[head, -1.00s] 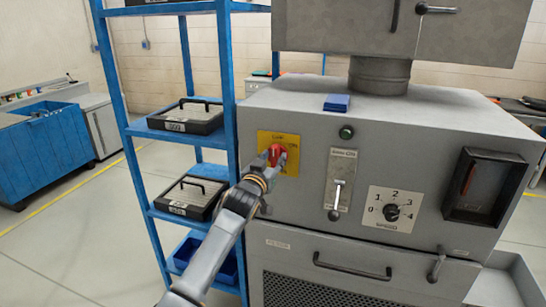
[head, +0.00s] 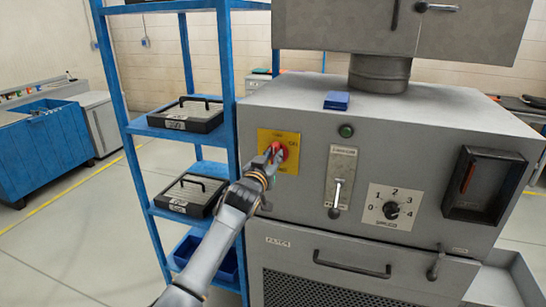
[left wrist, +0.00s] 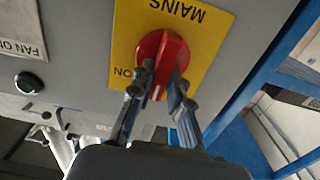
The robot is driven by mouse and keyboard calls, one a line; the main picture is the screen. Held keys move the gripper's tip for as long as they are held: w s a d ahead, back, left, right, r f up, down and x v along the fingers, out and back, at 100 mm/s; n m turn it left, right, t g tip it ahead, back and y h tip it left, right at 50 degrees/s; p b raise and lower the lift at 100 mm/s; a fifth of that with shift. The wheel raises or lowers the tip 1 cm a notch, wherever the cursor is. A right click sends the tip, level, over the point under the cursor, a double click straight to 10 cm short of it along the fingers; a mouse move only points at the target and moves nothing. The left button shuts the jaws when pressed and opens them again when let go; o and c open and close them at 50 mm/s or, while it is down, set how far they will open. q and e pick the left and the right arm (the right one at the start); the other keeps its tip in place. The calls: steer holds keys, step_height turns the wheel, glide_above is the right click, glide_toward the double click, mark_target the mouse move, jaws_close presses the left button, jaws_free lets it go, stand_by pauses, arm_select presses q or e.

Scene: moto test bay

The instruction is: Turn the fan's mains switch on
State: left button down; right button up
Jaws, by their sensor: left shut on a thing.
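The mains switch is a red rotary knob (head: 282,152) on a yellow plate (head: 264,166) on the grey cabinet's front. It also shows in the left wrist view (left wrist: 168,48), where the plate's lettering is upside down, with MAINS above and ON to the left of the knob. A white mark on the knob's near edge lies between the fingers, away from the ON label. My left gripper (head: 274,156) is shut on the knob, one finger on each side, as the left wrist view (left wrist: 155,95) shows. My right gripper is not in view.
Right of the plate are a green button (head: 346,131), a slider lever (head: 337,190) and a speed dial (head: 391,210). A blue shelf rack (head: 230,100) with black cases stands close left of the cabinet. A blue block (head: 337,100) lies on top.

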arm_select(q)
steer(key=shift+s+d+f+m+p, duration=0.1)
steer(key=shift+d+f+m+p, duration=0.1)
steer(key=shift+m, duration=2.75)
steer(key=shift+d+f+m+p, duration=0.15)
steer(key=shift+f+m+p, duration=0.05)
steer(key=shift+m, duration=2.7)
steer(key=shift+s+d+f+m+p, duration=0.1)
steer(key=shift+d+f+m+p, duration=0.1)
steer(key=shift+m, duration=2.75)
steer(key=c, duration=1.3)
jaws_free()
